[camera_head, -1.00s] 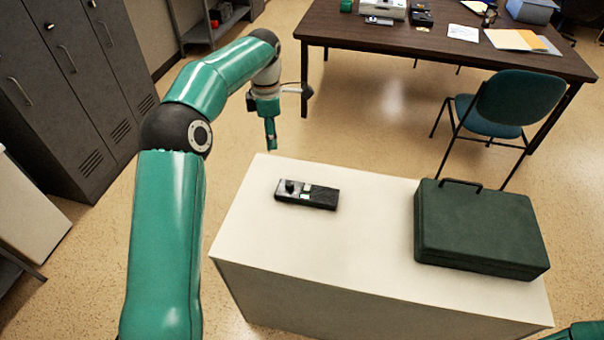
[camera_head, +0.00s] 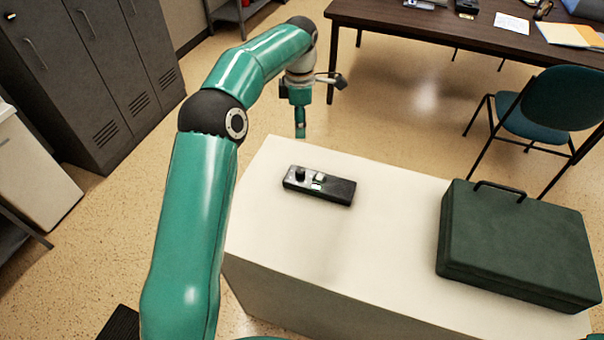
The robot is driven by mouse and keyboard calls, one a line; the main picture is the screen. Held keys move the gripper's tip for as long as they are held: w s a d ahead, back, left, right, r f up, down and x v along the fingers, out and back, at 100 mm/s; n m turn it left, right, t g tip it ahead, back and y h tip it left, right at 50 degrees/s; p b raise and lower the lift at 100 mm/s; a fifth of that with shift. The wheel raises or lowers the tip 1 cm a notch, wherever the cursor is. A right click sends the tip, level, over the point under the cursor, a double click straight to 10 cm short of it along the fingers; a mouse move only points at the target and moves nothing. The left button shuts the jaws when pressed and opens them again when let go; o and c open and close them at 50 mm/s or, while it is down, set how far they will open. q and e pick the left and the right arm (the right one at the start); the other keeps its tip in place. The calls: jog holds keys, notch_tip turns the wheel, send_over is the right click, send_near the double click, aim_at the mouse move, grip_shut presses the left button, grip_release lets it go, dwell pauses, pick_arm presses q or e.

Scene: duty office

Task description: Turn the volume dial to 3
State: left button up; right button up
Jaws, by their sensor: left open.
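A small black control box (camera_head: 335,190) lies on the white cabinet top (camera_head: 290,235), near its far left edge. A dark round dial (camera_head: 300,174) stands up at the left end of the box. Beside it are a pale raised part (camera_head: 321,177) and a small green-lit patch (camera_head: 316,186). The dial's markings are too small to read. My left gripper (camera_head: 300,130) hangs pointing down beyond the cabinet's far edge, behind the box and apart from it. It is open and shows nothing between its fingers. My right gripper is out of view.
A dark green case (camera_head: 520,245) with a handle lies on the right of the cabinet top. A brown desk (camera_head: 430,30) and a teal chair (camera_head: 550,105) stand behind. Grey lockers (camera_head: 90,80) stand at the left. The cabinet top around the box is clear.

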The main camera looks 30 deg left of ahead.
aim_at(300, 170)
pick_arm(q)
notch_tip(300, 170, down, 18)
jog(key=shift+r+p, duration=0.25)
jog(key=shift+p, duration=0.4)
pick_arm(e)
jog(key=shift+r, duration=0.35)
pick_arm(q)
jog(key=shift+c, duration=0.4)
grip_shut()
